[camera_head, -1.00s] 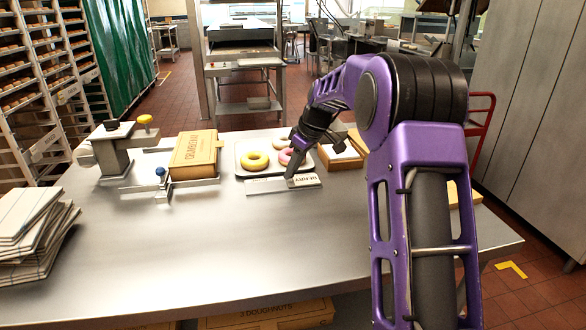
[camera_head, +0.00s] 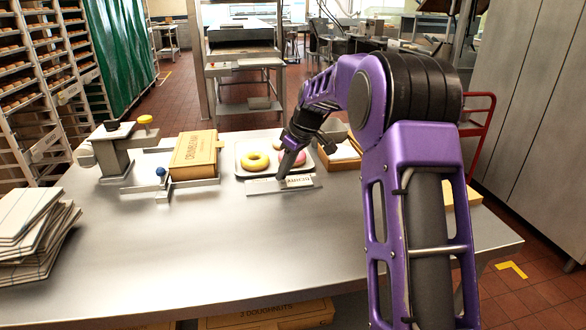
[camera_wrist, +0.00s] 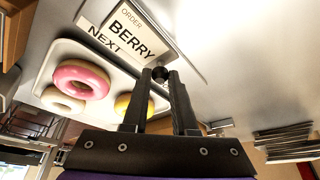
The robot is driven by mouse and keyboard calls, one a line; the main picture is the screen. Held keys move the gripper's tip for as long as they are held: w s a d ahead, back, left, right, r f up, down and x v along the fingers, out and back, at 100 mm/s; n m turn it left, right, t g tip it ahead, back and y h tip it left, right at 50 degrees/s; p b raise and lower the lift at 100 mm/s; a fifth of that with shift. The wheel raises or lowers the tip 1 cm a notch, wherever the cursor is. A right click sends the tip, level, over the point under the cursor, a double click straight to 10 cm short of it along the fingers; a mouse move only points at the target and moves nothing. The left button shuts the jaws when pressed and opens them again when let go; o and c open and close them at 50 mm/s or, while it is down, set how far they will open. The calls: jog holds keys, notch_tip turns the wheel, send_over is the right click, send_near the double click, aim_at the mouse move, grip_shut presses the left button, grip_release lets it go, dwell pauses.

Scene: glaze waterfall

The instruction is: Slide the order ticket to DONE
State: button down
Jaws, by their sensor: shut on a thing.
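The order ticket (camera_head: 299,181) is a small pale plate on a rail (camera_head: 262,191) at the front edge of the doughnut tray. In the wrist view the ticket (camera_wrist: 131,42) reads "ORDER BERRY", with a "NEXT" label (camera_wrist: 103,40) beside it. My gripper (camera_head: 281,177) is at the ticket's left end in the head view. In the wrist view my gripper (camera_wrist: 161,76) is shut on a dark round knob at the ticket's end. The rail shows bare on both sides of the ticket. No DONE label is readable.
The tray (camera_head: 240,172) with yellow, pink and pale doughnuts lies just behind the rail. A closed doughnut box (camera_head: 195,154) stands to the left, beside a metal fixture with a blue knob (camera_head: 160,172). Flat cartons (camera_head: 35,232) are stacked at far left. The front tabletop is clear.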

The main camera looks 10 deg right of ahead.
jog(key=a+p, duration=0.1)
jog(key=a, duration=0.8)
jog(key=shift+a, duration=0.15)
jog(key=c, duration=0.7)
grip_release()
jog(key=shift+a, duration=0.1)
jog(key=shift+s+d+r, duration=0.1)
jog(key=shift+d+r, duration=0.15)
jog(key=shift+r, duration=0.25)
jog(key=p+v, duration=0.2)
jog(key=v, duration=1.4)
jog(key=shift+r, duration=0.2)
